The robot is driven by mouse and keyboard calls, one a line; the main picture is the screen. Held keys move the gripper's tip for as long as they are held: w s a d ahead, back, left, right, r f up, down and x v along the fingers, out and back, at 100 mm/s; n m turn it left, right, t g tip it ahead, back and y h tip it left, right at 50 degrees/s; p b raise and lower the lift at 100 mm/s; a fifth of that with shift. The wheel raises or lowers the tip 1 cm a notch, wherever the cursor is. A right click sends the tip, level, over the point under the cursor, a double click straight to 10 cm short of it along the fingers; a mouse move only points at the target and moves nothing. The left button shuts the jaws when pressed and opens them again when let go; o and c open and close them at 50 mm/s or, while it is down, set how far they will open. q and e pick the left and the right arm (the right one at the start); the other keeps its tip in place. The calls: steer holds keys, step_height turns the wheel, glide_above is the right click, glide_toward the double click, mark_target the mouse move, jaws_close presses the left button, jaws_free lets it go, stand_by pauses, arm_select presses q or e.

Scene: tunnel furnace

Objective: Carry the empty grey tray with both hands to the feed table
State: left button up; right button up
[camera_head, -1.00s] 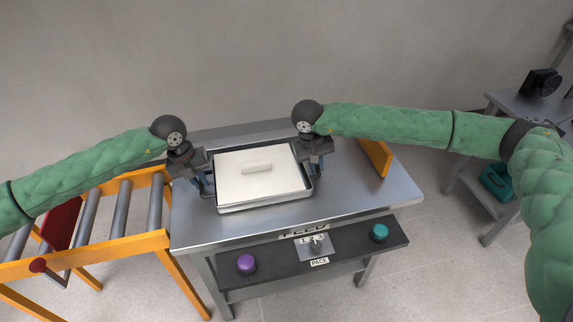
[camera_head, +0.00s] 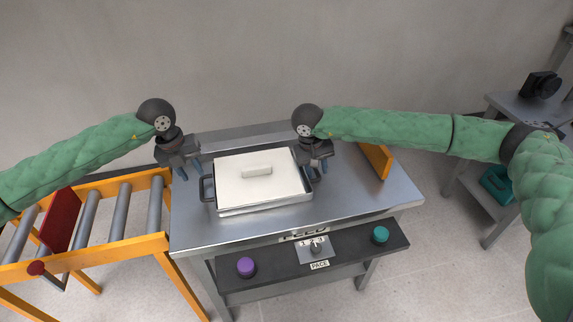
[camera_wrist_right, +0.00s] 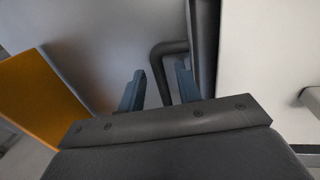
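The grey tray (camera_head: 268,210) sits on the metal feed table (camera_head: 365,200). A white slab (camera_head: 235,188) with a small raised white bar (camera_head: 257,170) fills it. The tray's left handle (camera_head: 206,188) is bare. My left gripper (camera_head: 189,170) is open and empty, above and left of that handle. My right gripper (camera_head: 318,164) is at the tray's right side. In the right wrist view, the open fingers of my right gripper (camera_wrist_right: 160,88) are apart, with the dark right handle (camera_wrist_right: 165,62) showing in the gap between them, not clamped.
An orange roller conveyor (camera_head: 110,250) with a red plate (camera_head: 60,220) adjoins the table on the left. An orange guide (camera_head: 377,160) stands on the table's right. A front panel carries a purple button (camera_head: 246,265) and a teal button (camera_head: 380,234). A grey side table (camera_head: 525,105) stands right.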

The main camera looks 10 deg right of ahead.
steer(key=shift+r, duration=0.1)
arm_select(q)
steer(key=r, duration=0.3)
steer(key=a+r, duration=0.1)
steer(key=r, duration=0.1)
steer(key=shift+r, duration=0.4)
arm_select(e)
step_height(320, 180, up, 12)
steer(key=a, duration=0.2)
steer(key=shift+a+f, duration=0.15)
steer(key=shift+f, duration=0.05)
